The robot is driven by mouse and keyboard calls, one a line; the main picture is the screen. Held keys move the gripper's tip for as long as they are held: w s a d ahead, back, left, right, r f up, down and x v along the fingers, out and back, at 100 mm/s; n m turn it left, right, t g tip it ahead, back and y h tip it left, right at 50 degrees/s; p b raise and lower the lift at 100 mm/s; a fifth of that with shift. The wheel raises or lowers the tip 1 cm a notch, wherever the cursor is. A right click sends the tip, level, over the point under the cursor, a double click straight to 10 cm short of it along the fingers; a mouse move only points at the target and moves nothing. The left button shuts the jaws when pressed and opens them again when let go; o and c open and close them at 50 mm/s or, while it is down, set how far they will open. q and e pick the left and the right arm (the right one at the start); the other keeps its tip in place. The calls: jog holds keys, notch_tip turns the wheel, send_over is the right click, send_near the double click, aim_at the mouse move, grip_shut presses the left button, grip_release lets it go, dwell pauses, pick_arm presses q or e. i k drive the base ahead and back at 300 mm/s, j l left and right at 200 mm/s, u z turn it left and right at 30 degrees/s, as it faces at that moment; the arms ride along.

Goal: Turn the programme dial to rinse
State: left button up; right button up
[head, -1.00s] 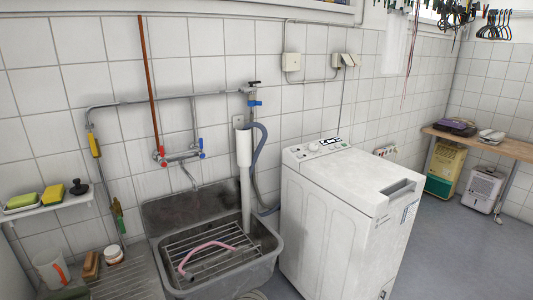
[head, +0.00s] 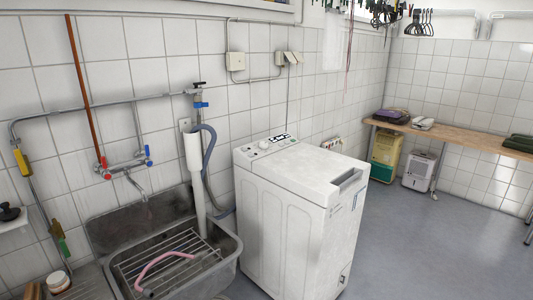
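The programme dial (head: 264,144) is a small round knob on the sloped control panel at the back of the white top-loading washing machine (head: 290,212). A dark display and small buttons sit to its right on the panel. The dial's markings are too small to read, so its setting cannot be told. The machine's lid is shut. Neither of my grippers shows in the head view.
A grey sink (head: 228,266) with a wire rack and pink hose stands left of the machine. A wooden bench (head: 450,137) runs along the right wall, with a dehumidifier (head: 419,170) under it. The grey floor (head: 410,240) right of the machine is clear.

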aim_at(262, 145)
jog(key=i+u, duration=0.1)
jog(key=u, duration=0.5)
jog(key=i+l+u, duration=0.55)
jog(key=l, duration=0.25)
jog(key=k+j, duration=0.05)
jog(key=k, duration=0.05)
